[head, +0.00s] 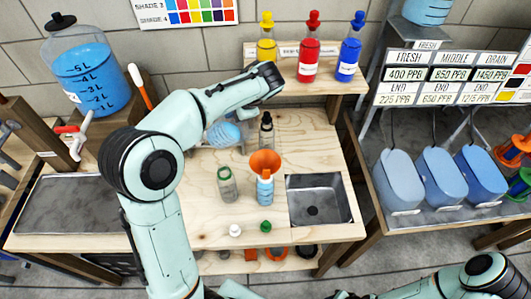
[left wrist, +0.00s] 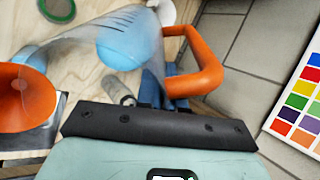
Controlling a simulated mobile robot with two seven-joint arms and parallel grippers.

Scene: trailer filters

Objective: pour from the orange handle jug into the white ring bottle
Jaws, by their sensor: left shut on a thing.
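My left gripper (left wrist: 168,92) is shut on the orange handle (left wrist: 205,62) of the clear jug (left wrist: 85,35). The jug holds blue liquid and also shows in the head view (head: 222,132), partly behind my left arm, above the bench and behind the bottles. Its exact tilt is hard to tell. An orange funnel (head: 265,162) sits in the mouth of a bottle with blue content (head: 265,190), likely the white ring bottle; its ring is not clear. The funnel is also at the left of the wrist view (left wrist: 22,98). The jug is apart from the funnel. My right gripper is out of view.
A green ring bottle (head: 227,186) stands left of the funnel bottle. A white cap (head: 235,230) and a green cap (head: 265,226) lie in front. A dark-topped bottle (head: 266,132) stands behind, and a sink (head: 318,200) is to the right.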

